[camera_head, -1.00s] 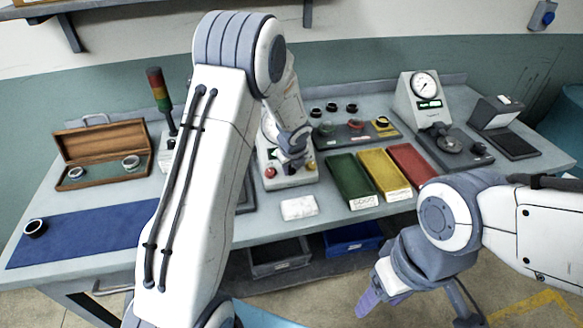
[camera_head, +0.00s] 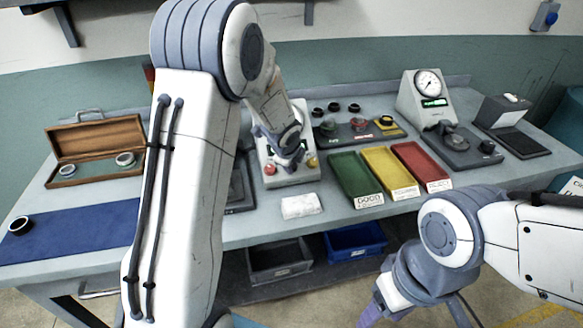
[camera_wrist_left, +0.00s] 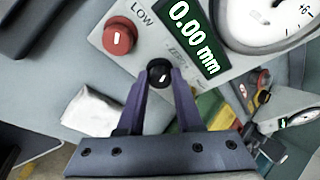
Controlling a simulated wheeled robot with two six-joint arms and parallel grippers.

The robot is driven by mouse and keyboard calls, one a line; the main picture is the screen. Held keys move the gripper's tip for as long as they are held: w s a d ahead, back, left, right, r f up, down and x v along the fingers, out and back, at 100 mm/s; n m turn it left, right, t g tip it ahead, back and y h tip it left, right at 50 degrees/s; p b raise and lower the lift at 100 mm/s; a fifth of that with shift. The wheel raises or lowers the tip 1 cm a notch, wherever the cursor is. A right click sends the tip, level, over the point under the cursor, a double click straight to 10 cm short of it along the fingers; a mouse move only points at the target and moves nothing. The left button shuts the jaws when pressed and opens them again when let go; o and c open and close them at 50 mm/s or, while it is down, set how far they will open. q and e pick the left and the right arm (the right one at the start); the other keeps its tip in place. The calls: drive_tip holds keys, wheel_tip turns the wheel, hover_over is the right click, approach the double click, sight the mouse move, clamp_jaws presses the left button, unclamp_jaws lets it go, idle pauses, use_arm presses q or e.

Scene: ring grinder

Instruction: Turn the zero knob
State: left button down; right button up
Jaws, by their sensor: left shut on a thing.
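The black zero knob (camera_wrist_left: 160,70), with a white mark on top, sits on the grey gauge's sloped front in the left wrist view. My left gripper (camera_wrist_left: 161,78) is shut on this knob, one purple finger on each side. The gauge's display (camera_wrist_left: 194,36) reads 0.00 mm, and a red knob (camera_wrist_left: 119,37) marked LOW is beside it. In the head view my left gripper (camera_head: 289,163) is at the gauge (camera_head: 271,181) and hides the zero knob. My right gripper (camera_head: 370,314) hangs low before the bench, its tips cut off by the frame.
Green (camera_head: 354,178), yellow (camera_head: 388,172) and red (camera_head: 421,164) trays lie right of the gauge. A white cloth (camera_head: 301,206) lies in front of it. Another dial gauge (camera_head: 427,100) stands at the back right. A blue mat (camera_head: 75,232) and an open wooden case (camera_head: 95,140) are left.

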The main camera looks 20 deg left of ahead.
idle(0.5)
use_arm(q)
drive_tip(key=c, duration=0.6)
unclamp_jaws()
drive_tip(key=p+v, duration=0.4)
drive_tip(key=v, duration=0.6)
drive_tip(key=shift+s+r, duration=0.1)
drive_tip(key=shift+r, duration=0.15)
